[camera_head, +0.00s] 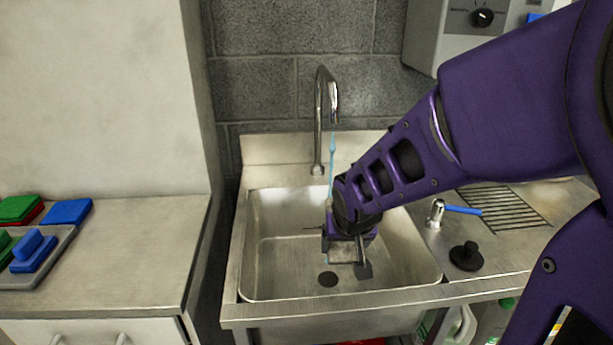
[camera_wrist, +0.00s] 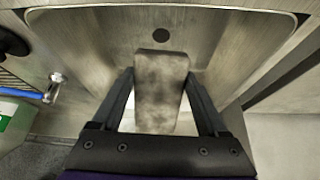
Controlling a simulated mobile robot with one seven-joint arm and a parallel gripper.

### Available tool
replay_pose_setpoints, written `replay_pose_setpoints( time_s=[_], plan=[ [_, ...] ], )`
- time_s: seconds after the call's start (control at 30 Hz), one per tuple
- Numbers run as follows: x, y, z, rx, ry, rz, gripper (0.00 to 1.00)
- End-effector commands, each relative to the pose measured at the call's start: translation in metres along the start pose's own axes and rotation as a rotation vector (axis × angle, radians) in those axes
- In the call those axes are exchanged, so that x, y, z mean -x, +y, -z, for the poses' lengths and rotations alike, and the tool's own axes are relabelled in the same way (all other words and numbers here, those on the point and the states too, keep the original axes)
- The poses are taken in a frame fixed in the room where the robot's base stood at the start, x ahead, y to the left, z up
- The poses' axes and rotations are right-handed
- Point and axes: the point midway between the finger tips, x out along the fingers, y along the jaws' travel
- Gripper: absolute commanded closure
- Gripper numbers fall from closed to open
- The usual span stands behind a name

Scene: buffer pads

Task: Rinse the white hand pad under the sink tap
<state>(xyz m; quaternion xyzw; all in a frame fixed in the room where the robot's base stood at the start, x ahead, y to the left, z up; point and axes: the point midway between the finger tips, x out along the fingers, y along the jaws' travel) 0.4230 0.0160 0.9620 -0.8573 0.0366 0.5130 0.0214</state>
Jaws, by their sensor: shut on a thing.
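The white hand pad (camera_wrist: 160,100), a block with grey-brown smudges, is between the two fingers of my gripper (camera_wrist: 161,76) in the wrist view. My gripper is shut on it. In the head view my gripper (camera_head: 346,255) reaches down into the steel sink (camera_head: 285,225), and the pad (camera_head: 342,253) shows partly below it. The curved tap (camera_head: 319,120) stands at the back of the sink. A thin light-blue water stream (camera_head: 332,155) falls from its spout toward my wrist. My arm hides where the water lands, so I cannot tell whether it touches the pad.
The drain (camera_head: 328,279) is near the sink's front. To the right are a blue-handled fitting (camera_head: 437,212), a black plug-like piece (camera_head: 466,256) and a drying rack (camera_head: 505,207). On the left counter (camera_head: 140,240), a tray (camera_head: 65,242) and blue and green pads lie clear of the sink.

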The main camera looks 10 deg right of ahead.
Motion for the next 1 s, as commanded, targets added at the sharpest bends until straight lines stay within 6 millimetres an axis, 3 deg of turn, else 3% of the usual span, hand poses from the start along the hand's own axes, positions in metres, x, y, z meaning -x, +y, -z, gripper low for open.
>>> replay_pose_setpoints(
  time_s=[0.37, 1.0],
  plan=[
    [-0.004, -0.001, 0.012, 0.000, 0.007, 0.000, 0.79],
    [-0.050, 0.000, 0.093, -0.001, 0.008, 0.000, 0.79]
  ],
)
